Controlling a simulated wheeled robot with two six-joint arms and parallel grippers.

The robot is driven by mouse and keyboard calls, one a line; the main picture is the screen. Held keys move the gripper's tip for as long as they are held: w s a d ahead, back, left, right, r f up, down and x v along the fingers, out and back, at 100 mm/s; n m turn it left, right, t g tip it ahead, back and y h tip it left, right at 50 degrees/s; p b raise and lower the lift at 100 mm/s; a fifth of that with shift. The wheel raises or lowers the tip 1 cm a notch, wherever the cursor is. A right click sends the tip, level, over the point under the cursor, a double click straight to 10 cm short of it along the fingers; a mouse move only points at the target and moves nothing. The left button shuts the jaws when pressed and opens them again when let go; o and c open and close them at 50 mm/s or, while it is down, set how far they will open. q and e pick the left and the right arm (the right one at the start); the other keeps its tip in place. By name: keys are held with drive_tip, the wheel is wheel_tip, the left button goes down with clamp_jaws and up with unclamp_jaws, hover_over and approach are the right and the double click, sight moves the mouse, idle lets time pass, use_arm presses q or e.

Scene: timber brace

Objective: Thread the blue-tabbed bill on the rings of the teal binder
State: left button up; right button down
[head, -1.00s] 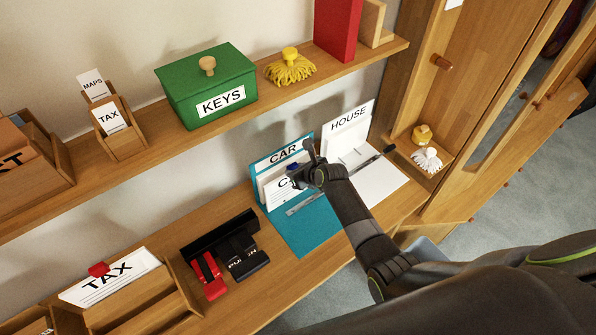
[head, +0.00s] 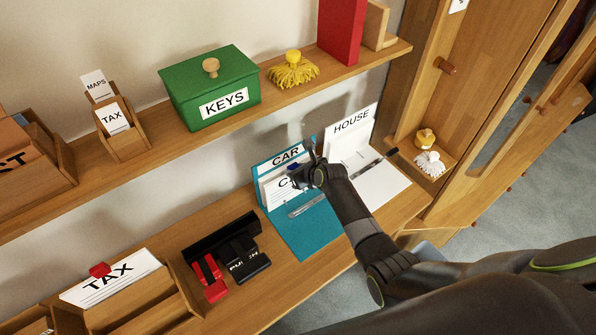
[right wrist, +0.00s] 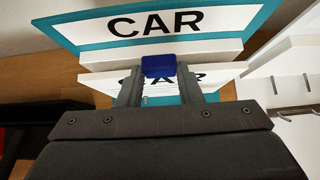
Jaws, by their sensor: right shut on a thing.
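The teal binder (head: 302,236) lies open on the desk, its back cover standing with a CAR label. Its metal ring strip (head: 306,206) shows below the bill. The bill (head: 271,190) is a white sheet with a blue tab (head: 293,168), upright in front of the CAR cover. My right gripper (head: 303,175) is shut on the bill at the blue tab. In the right wrist view the blue tab (right wrist: 158,66) sits between the fingers, close before the cover. Whether the rings pass through the bill is hidden. My left gripper is not in view.
A white HOUSE binder (head: 378,188) stands open just right of the teal one. A black hole punch (head: 243,258) and a red stapler-like tool (head: 210,278) lie to its left. A TAX letter holder (head: 140,300) is farther left. A shelf with a green KEYS box (head: 205,88) runs above.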

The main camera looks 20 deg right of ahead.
drive_tip(key=shift+w+a, duration=0.2)
drive_tip(key=shift+w, duration=0.35)
drive_tip(key=shift+c, duration=2.3)
unclamp_jaws()
drive_tip(key=shift+s, duration=0.1)
wheel_tip(320, 180, up, 8)
drive_tip(key=p, duration=0.2)
drive_tip(key=shift+p, duration=0.35)
